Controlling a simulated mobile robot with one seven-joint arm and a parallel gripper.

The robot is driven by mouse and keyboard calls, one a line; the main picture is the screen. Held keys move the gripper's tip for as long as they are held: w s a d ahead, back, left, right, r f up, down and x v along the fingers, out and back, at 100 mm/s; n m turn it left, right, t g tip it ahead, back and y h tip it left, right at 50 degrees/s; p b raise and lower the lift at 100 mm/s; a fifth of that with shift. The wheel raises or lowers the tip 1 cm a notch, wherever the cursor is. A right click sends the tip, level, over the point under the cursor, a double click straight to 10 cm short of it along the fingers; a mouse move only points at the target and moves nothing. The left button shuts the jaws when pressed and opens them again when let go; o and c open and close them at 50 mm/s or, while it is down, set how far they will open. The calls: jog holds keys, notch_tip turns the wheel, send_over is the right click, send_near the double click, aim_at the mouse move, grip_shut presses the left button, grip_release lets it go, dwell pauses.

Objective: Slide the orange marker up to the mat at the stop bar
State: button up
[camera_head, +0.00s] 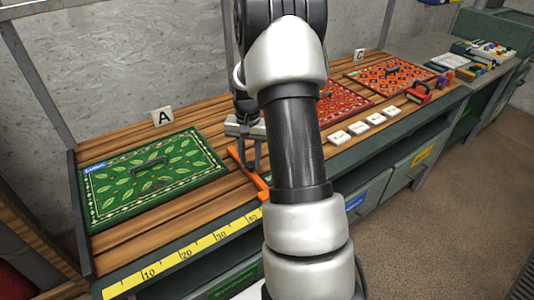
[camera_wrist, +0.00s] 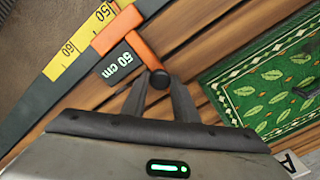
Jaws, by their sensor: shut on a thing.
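The orange marker (camera_head: 261,185) lies across the wooden slats at the front edge, over the yellow scale. In the wrist view the marker (camera_wrist: 118,30) shows a dark "50 cm" label and a round black knob. My gripper (camera_head: 253,162) is low over the table and shut on the marker, with its fingertips at the knob. The green leaf-patterned mat (camera_head: 120,194), with a dark handle, lies left of the marker, apart from it; it also shows at the right of the wrist view (camera_wrist: 245,90). I cannot make out a stop bar for certain.
The yellow scale (camera_head: 185,252) runs along the front edge. My arm partly hides a red mat (camera_head: 340,101); an orange mat (camera_head: 390,76) lies farther right. Several white blocks (camera_head: 357,128) and a red brush-like tool (camera_head: 418,93) lie along the front. Bare slats separate the marker and green mat.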

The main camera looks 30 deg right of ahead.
jog(key=a, duration=0.2)
jog(key=shift+a, duration=0.35)
jog(key=o, duration=0.9)
jog(key=shift+d, duration=0.1)
notch_tip(320, 180, up, 18)
jog(key=p, duration=0.1)
jog(key=shift+f, duration=0.25)
